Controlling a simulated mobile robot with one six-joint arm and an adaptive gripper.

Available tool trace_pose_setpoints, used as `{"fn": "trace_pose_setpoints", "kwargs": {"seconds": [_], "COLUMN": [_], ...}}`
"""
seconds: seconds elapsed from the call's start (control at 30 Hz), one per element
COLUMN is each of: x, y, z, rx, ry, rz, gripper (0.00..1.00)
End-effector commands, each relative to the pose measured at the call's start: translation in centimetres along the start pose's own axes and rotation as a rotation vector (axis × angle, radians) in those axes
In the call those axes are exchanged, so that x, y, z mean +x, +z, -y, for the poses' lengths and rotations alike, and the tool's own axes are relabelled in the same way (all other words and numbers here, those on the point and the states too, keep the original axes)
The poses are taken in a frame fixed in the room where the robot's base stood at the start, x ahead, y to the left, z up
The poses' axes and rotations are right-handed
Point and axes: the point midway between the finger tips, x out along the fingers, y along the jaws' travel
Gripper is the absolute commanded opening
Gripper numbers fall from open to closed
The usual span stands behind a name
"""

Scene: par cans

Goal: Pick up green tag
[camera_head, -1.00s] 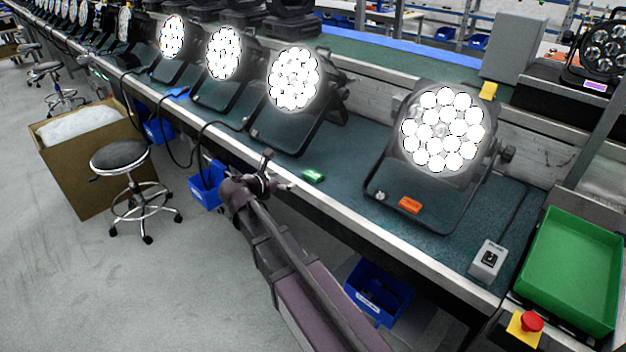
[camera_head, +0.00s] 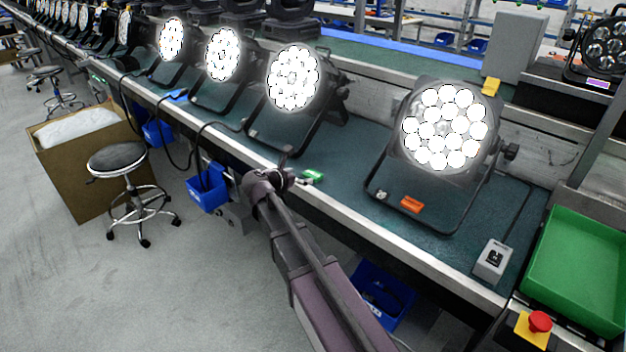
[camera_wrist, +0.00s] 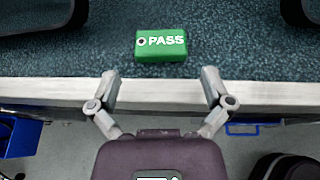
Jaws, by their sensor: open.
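The green tag (camera_head: 313,176) lies flat on the dark teal bench top, close to the front edge and between two lit par cans. In the wrist view the green tag (camera_wrist: 161,45) shows white "PASS" lettering and a round hole at its left end. My gripper (camera_wrist: 157,75) is open and empty in the wrist view. Its fingertips are over the bench's pale front edge, just short of the tag, with the tag roughly centred ahead between them. In the head view my gripper (camera_head: 290,179) is just left of the tag, partly hidden by my wrist.
A lit par can (camera_head: 445,130) stands right of the tag, with an orange tag (camera_head: 411,204) by its base. Another lit par can (camera_head: 293,80) stands behind. A green tray (camera_head: 575,265) and red button (camera_head: 540,321) are at right. Blue bins (camera_head: 207,188) hang below the bench edge.

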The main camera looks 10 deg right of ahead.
Motion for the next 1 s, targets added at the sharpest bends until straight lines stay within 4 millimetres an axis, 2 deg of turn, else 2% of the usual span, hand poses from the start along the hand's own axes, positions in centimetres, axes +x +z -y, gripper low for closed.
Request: {"fn": "trace_pose_setpoints", "kwargs": {"seconds": [0.1, 0.57, 1.0], "x": [0.7, 1.1, 5.5], "y": [-0.1, -0.1, -0.1], "z": [0.0, -0.1, 0.0], "rx": [0.000, 0.000, 0.000], "ry": [0.001, 0.001, 0.000], "rz": [0.000, 0.000, 0.000], "gripper": [1.00, 1.00, 1.00]}}
